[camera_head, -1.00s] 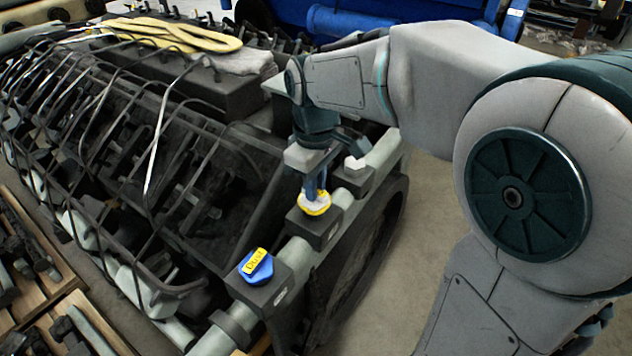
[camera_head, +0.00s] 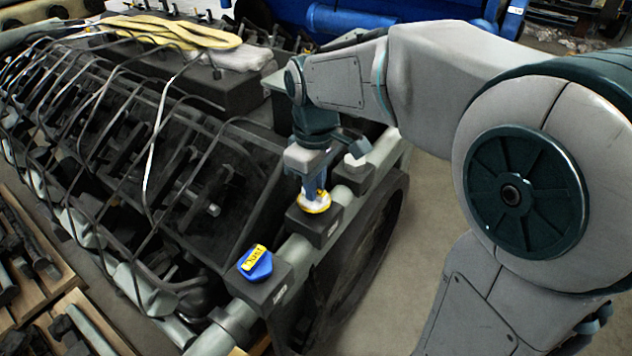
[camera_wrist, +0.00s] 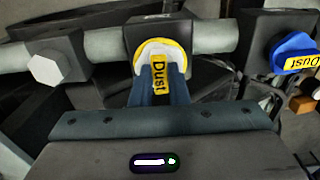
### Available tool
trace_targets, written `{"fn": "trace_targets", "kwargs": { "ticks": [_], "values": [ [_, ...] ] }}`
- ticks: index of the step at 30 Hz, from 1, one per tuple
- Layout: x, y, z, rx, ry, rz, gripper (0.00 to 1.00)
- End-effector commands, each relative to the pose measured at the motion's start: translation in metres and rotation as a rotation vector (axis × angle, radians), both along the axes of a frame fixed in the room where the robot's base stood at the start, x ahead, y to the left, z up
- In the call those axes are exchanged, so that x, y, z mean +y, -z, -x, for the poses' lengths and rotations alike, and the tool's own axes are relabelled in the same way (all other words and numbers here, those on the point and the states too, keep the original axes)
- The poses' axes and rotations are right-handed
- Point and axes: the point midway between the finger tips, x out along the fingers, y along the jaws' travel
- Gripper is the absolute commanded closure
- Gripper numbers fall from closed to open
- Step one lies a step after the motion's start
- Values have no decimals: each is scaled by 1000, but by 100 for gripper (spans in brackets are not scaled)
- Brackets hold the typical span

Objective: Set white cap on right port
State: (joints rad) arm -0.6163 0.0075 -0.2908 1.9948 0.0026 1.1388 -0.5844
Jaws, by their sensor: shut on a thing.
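My gripper (camera_head: 316,192) points down over the middle of three dark port blocks along a pale pipe. It is shut on a round white cap (camera_head: 312,206) with a yellow rim. In the wrist view this cap (camera_wrist: 148,56) shows a yellow "Dust" label between the fingers. The cap is at the top of the middle block (camera_head: 318,228); whether it rests on it or hangs just above, I cannot tell. The right block (camera_head: 352,181) in the head view carries a small white hexagonal piece (camera_head: 356,160), which the wrist view shows at left (camera_wrist: 45,67).
A blue cap (camera_head: 256,267) with a yellow "Dust" label sits on the nearest block, left in the head view. Thin bent pipes cover the engine at left. Yellow gloves (camera_head: 180,30) lie on the engine's far part. Clear floor (camera_head: 425,220) lies right of the engine.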

Motion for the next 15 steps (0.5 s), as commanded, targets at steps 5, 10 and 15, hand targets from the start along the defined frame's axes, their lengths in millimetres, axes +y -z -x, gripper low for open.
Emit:
{"fn": "trace_targets", "kwargs": {
  "ticks": [5,10,15],
  "values": [
    [0,0,0,1,-1,0,77],
    [0,0,0,1,0,0,60],
    [0,0,0,0,0,0,60]
  ]
}}
